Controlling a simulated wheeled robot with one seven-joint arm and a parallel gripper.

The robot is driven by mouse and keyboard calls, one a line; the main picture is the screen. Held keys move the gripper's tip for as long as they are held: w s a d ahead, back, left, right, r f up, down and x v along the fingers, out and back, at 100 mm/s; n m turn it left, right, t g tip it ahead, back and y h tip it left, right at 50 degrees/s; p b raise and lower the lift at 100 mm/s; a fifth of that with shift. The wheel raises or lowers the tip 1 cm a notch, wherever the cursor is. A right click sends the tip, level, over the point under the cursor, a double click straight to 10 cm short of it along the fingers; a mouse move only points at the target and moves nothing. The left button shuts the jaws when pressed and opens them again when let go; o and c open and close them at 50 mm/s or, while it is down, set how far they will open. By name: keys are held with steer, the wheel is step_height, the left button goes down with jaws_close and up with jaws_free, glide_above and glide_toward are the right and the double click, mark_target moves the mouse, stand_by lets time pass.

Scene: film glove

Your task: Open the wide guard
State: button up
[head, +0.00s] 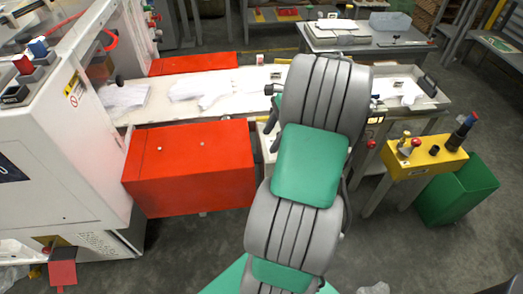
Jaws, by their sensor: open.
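A wide red box-shaped cover (190,165) stands along the near side of the white conveyor, with two small pale knobs on its upper part. It looks shut, and it is the likeliest wide guard, though no label shows. A second, flatter red cover (193,63) lies along the far side of the conveyor. My grey and green arm rises through the middle of the view, to the right of the near red cover and apart from it in the picture. My gripper does not show; the arm hides that area.
The white conveyor (222,106) carries thin white film gloves (200,88). A white machine (50,150) stands at the left. At the right are a yellow control box (425,160) and a green bin (457,188). Grey floor (190,245) is clear before the red cover.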

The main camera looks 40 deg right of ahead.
mark_target(259, 159)
steer(key=shift+w+a+f+m, duration=0.2)
steer(key=shift+a+f+m, duration=0.1)
steer(key=shift+m, duration=0.4)
steer(key=b+x, duration=0.1)
steer(key=x, duration=0.6)
steer(key=shift+f+b, duration=0.15)
steer(key=shift+b, duration=0.2)
steer(key=shift+c, duration=0.2)
jaws_close()
steer(key=shift+s, duration=0.1)
